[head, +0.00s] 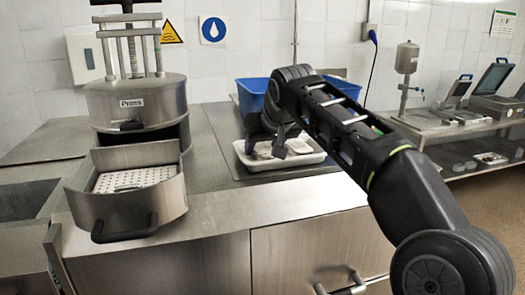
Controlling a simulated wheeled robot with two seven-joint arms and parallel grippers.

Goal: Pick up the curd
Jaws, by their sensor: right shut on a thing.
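A white tray (310,160) stands on the steel counter, right of the middle. Pale curd (265,150) shows in it between and beside the fingers of my right gripper (265,147). That gripper reaches down into the tray from the right and is shut on the curd. The gripper and forearm hide part of the tray and its contents, so I cannot tell whether the curd is clear of the tray floor. My left gripper is not in view.
A steel press (135,105) with an open drawer holding a perforated plate (135,179) stands on the left. A blue bin (252,93) is behind my right gripper. A sink (25,200) lies far left. Scales (497,78) stand on a side bench at right. Counter between press and tray is clear.

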